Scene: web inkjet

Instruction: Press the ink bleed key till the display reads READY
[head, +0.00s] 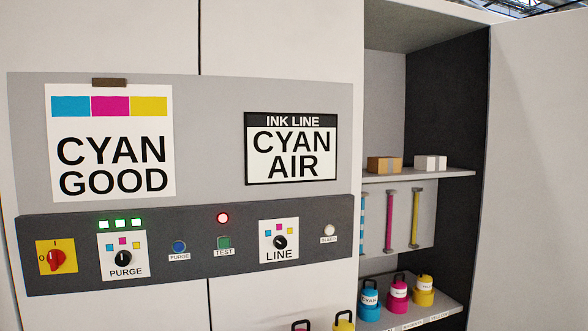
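The display (291,149) is headed INK LINE and reads CYAN AIR in black on white. The bleed key is a round pale button (329,230) at the right end of the dark control strip (190,270), with a small label below it that seems to read BLEED. Nothing touches the key. Left of it is the LINE dial (280,242) with coloured squares around it. A red lamp (222,217) is lit above the green TEST key (223,243). Neither of my grippers shows in the head view.
A printed card (110,145) reads CYAN GOOD. The strip also holds a red rotary switch (57,259), a PURGE dial (123,256) and a blue PURGE key (179,247). Right, an open cabinet holds boxes (384,164) and ink bottles (397,299).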

